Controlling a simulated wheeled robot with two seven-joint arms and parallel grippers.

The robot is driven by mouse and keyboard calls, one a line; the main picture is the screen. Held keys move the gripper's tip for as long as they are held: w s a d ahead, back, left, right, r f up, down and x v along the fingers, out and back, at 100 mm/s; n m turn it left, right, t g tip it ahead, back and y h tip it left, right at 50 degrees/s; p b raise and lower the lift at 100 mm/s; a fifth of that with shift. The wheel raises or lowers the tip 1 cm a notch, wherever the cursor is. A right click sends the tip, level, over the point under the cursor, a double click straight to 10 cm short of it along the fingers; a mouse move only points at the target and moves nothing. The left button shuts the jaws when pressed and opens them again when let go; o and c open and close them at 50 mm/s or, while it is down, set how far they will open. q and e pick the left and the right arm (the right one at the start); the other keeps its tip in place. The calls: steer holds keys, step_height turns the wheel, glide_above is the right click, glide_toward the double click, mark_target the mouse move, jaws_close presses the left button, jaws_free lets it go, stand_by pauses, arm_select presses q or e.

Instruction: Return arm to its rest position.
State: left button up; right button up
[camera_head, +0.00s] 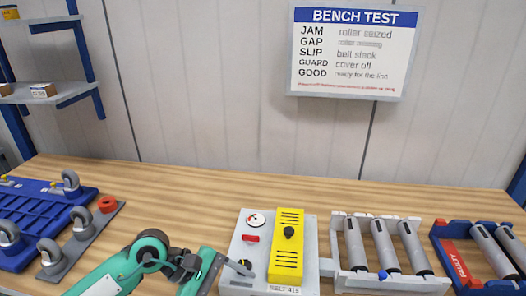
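My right arm and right gripper do not show.
A grey test unit (243,246) with a yellow cover (288,240) stands close to the arm's right. Right of it are a roller frame (390,285) and a blue tray (448,232) with rollers. Casters (70,183) and a blue pallet (38,212) lie left. The bench (250,185) behind is clear.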

arm_select(q)
steer(key=s+d+r+n+h, duration=0.2)
steer(key=d+r+n+h, duration=0.2)
steer(key=r+h, duration=0.15)
steer(key=w+a+r+n+t+h, duration=0.1)
steer(key=w+a+r+n+t, duration=0.25)
steer(key=n+t, duration=0.6)
steer(key=w+a+r+n+t+h, duration=0.15)
steer(key=r+n+t, duration=0.45)
steer(key=n, duration=0.6)
steer(key=a+f+n+y, duration=1.5)
steer(key=f+n+y, duration=0.3)
steer(key=n, duration=0.8)
steer(key=s+f+n+g, duration=1)
steer(key=s+f, duration=0.6)
steer(key=s, duration=0.4)
step_height(320, 180, down, 28)
steer(key=m+g, duration=0.2)
steer(key=s+a+f, duration=0.2)
steer(key=s+f, duration=0.7)
steer(key=f, duration=0.1)
steer(key=s+a+f+g, duration=0.1)
steer(key=s+a+f, duration=0.1)
steer(key=s+f, duration=0.8)
steer(key=shift+s+f+y, duration=0.2)
steer(key=shift+f+y, duration=0.2)
steer(key=shift+f, duration=0.15)
